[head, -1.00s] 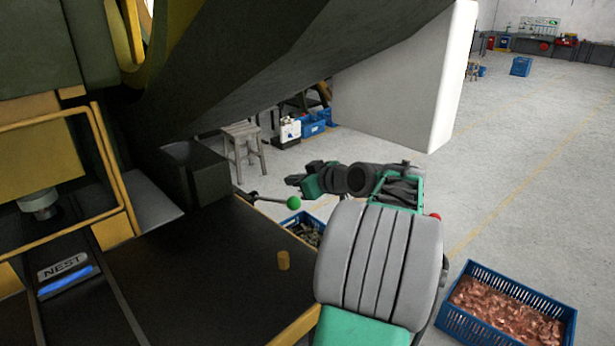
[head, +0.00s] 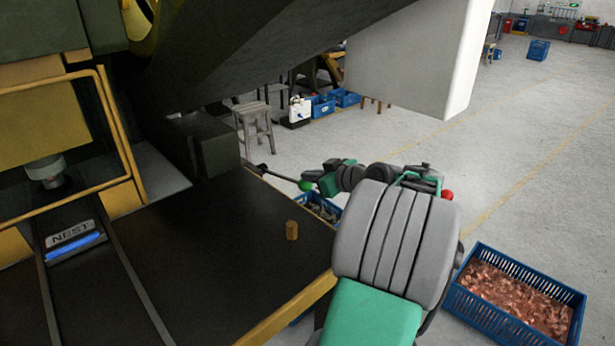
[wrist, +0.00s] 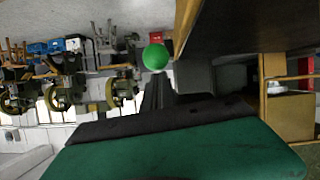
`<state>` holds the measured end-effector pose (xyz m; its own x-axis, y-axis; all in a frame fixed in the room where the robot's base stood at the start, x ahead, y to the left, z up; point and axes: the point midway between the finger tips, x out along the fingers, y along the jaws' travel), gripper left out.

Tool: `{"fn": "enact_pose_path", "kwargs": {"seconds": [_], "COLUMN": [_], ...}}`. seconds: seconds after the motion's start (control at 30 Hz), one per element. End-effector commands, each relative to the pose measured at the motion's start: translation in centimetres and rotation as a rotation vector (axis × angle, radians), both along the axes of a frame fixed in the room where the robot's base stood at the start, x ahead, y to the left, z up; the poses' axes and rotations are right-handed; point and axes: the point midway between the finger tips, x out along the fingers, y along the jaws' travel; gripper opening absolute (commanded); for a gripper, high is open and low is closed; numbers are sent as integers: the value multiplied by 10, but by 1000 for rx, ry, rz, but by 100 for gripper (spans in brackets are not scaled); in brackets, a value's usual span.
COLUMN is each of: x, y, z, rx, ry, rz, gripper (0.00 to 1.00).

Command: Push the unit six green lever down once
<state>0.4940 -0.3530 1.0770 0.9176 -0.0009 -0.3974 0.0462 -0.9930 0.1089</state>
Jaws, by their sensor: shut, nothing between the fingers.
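The green lever knob (head: 306,186) sits on a dark rod that runs from the bench's far right corner and slopes down to the right. My gripper (head: 314,176) is at the knob, just above and to its right in the head view. The knob also shows in the wrist view (wrist: 155,57), close to the dark fingertips (wrist: 158,88). My gripper is shut and empty. Whether the fingers touch the knob is not clear. The wrist picture appears upside down. No unit number is readable.
A blue crate of copper pieces (head: 578,320) stands on the floor at right. Open floor lies at right.

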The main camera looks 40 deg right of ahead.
Motion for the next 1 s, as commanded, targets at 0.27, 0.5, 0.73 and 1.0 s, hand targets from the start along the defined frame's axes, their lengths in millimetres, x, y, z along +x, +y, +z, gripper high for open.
{"fn": "enact_pose_path", "kwargs": {"seconds": [0.27,0.5,0.73,1.0], "x": [-12,-13,-13,-26], "y": [-1,0,2,8], "z": [-48,-51,-44,3], "rx": [3,15,14,-4], "ry": [5,13,13,-7], "rz": [-2,-3,0,1], "gripper": [0,0,0,0]}}
